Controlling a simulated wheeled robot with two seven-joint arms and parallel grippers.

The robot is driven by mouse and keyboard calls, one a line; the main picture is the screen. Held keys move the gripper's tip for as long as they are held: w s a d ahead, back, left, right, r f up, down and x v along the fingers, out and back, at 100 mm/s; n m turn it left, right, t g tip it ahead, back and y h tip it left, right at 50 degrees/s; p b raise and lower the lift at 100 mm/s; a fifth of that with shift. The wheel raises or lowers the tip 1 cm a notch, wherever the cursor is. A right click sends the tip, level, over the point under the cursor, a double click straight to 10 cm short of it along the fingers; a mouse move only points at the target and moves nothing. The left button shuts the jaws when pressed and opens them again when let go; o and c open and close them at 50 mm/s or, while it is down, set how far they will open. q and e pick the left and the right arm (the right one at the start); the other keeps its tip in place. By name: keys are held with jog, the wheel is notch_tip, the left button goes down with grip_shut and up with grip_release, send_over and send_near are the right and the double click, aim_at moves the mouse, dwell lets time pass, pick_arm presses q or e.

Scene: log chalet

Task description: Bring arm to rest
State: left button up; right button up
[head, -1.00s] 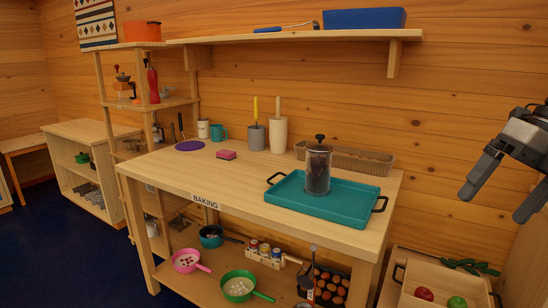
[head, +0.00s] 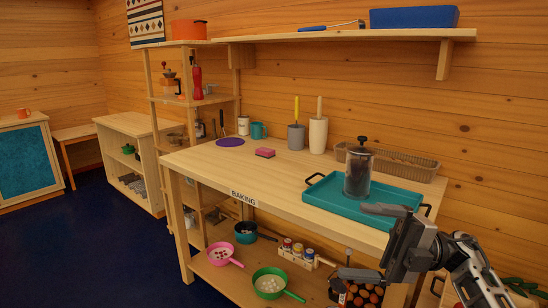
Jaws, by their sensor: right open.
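My right gripper (head: 371,243) is at the lower right of the head view, in front of the right end of the baking table (head: 262,182). Its two fingers are spread apart with nothing between them, one above and one below. The upper finger overlaps the near edge of the teal tray (head: 325,199) in the picture; I cannot tell whether they touch. A French press (head: 357,172) stands upright on that tray, apart from the gripper. My left gripper is not in view.
A wicker basket (head: 407,167) stands behind the tray. A pink sponge (head: 265,152) and a purple disc (head: 230,142) lie on the table. A pink pan (head: 220,253), a green pan (head: 269,282) and a spice rack (head: 305,257) are on the lower shelf. The floor (head: 95,245) at left is clear.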

jog(key=w+d+r+m+t+h, duration=0.2)
jog(key=w+d+r+m+t, duration=0.2)
jog(key=w+m+t, duration=0.5)
jog(key=w+d+r+m+t+h, duration=0.25)
jog(key=w+r+m+t, duration=0.2)
jog(key=m+t, duration=0.55)
jog(key=w+d+f+m+h, duration=0.4)
jog(key=d+f+m+h, duration=0.25)
jog(key=h, duration=0.25)
jog(key=w+d+f+m+h, duration=0.3)
jog(key=d+f+m+h, duration=0.35)
jog(key=m+h, duration=0.2)
jog(key=s+a+f+n+g+y, duration=0.1)
jog(key=s+a+f, duration=0.3)
jog(key=f, duration=0.2)
jog(key=s+a+f+g, duration=0.2)
jog(key=s+a+f, duration=0.1)
jog(key=s+f, duration=0.3)
jog(key=s+a+f+n+g+y, duration=0.1)
jog(key=s+a+f, duration=0.25)
jog(key=f, duration=0.35)
jog(key=s+a+f+g+y, duration=0.1)
jog(key=s+a+f, duration=0.3)
jog(key=s, duration=0.8)
jog(key=s+a+f+m+g+y, duration=0.1)
jog(key=s+a+f, duration=0.3)
jog(key=s, duration=0.8)
jog(key=shift+s+a+g, duration=0.25)
jog(key=shift+a+g, duration=0.55)
jog(key=shift+a, duration=0.4)
